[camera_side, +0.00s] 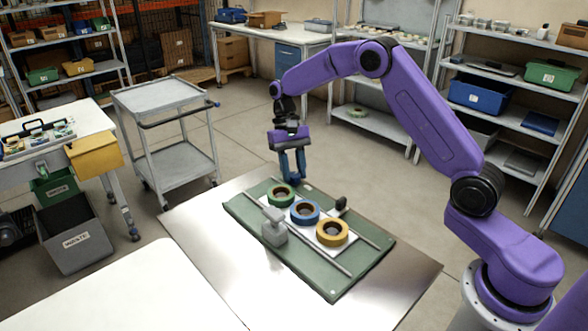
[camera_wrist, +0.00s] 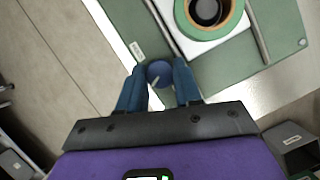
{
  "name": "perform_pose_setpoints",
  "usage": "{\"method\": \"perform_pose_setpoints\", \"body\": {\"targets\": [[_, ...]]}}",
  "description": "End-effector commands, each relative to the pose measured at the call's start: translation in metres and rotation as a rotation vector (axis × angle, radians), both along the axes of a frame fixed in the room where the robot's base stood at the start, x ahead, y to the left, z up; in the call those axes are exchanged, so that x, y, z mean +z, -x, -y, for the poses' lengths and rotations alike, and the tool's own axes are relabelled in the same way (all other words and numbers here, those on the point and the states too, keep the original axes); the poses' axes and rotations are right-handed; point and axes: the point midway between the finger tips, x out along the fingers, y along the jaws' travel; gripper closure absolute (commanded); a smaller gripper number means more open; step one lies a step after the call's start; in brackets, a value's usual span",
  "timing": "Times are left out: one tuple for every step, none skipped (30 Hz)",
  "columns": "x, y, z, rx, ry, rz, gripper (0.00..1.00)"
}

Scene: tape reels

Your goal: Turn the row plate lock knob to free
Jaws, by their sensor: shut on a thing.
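My gripper (camera_side: 292,179) points down at the far edge of the green board (camera_side: 315,280). In the wrist view my gripper (camera_wrist: 159,78) is shut on a round blue-grey knob (camera_wrist: 158,70), one finger on each side. A pale line marks the knob's top; I cannot tell which setting it points to. The knob sits near the board's edge, by a small white label (camera_wrist: 137,50). The fingers hide it in the side view. The white row plate (camera_side: 324,241) carries green (camera_side: 272,198), blue (camera_side: 296,217) and yellow (camera_side: 324,241) tape reels.
Thin metal rails run along both sides of the row plate. A grey block (camera_side: 273,230) stands in front of the reels, and a small black part (camera_side: 341,203) stands behind them. The board lies on a metal table (camera_side: 402,270) with clear room around it.

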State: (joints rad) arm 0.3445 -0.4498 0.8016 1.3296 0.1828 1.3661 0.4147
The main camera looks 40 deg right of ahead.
Motion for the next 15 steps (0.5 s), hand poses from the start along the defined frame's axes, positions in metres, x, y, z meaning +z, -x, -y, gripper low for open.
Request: {"method": "perform_pose_setpoints", "body": {"targets": [[0.0009, -0.0007, -0.0014, 0.046, -0.001, 0.002, 0.97], [0.0009, -0.0008, -0.0014, 0.075, 0.000, 0.002, 0.97], [0.0008, -0.0009, -0.0018, 0.114, -0.001, 0.001, 0.97], [0.0009, -0.0008, -0.0018, 0.141, -0.001, 0.001, 0.97], [0.0009, -0.0007, -0.0018, 0.170, 0.000, 0.001, 0.97], [0.0009, -0.0007, -0.0024, 0.209, 0.000, 0.000, 0.97], [0.0009, -0.0008, -0.0025, 0.238, -0.001, 0.001, 0.97], [0.0009, -0.0009, -0.0021, 0.265, 0.000, 0.001, 0.97], [0.0009, -0.0008, -0.0029, 0.304, 0.000, 0.001, 0.97], [0.0009, -0.0009, -0.0032, 0.332, 0.000, 0.001, 0.97], [0.0010, -0.0009, -0.0030, 0.361, 0.000, 0.002, 0.97], [0.0010, -0.0009, -0.0032, 0.399, -0.001, 0.001, 0.97], [0.0010, -0.0009, -0.0035, 0.427, 0.000, 0.002, 0.97], [0.0010, -0.0009, -0.0034, 0.456, 0.001, 0.002, 0.97], [0.0011, -0.0008, -0.0038, 0.493, -0.001, 0.002, 0.97]]}}
